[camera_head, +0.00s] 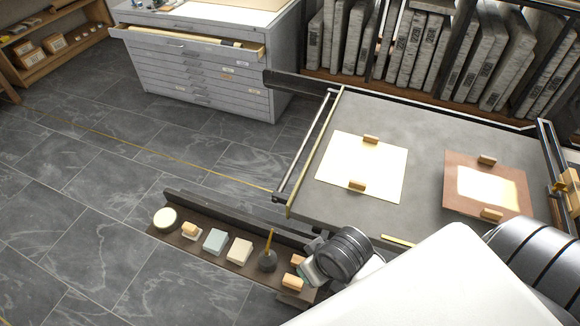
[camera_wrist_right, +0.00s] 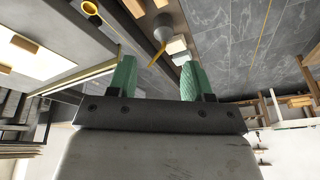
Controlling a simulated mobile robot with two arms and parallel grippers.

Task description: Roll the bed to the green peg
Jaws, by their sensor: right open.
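The bed (camera_head: 425,140) is a wide, flat grey slab at the right of the head view. A pale sheet (camera_head: 375,168) and a brown board with a cream sheet (camera_head: 452,192) lie on it. Dark rails (camera_head: 308,145) and a brass-coloured strip run along its left end. I cannot make out a green peg in either view. My right gripper (camera_wrist_right: 157,62) is open and empty in the right wrist view, with green fingers apart. In the head view its wrist is beside the bed's near left corner, and its fingers are mostly hidden. My left gripper is not in view.
A dark shelf (camera_head: 222,262) with a round tin, several blocks and a dark pot with a yellow stick (camera_head: 267,259) lies left of my right wrist. A grey drawer cabinet (camera_head: 205,75) with an open top drawer stands behind. Stone slabs fill the rear rack. The left floor is clear.

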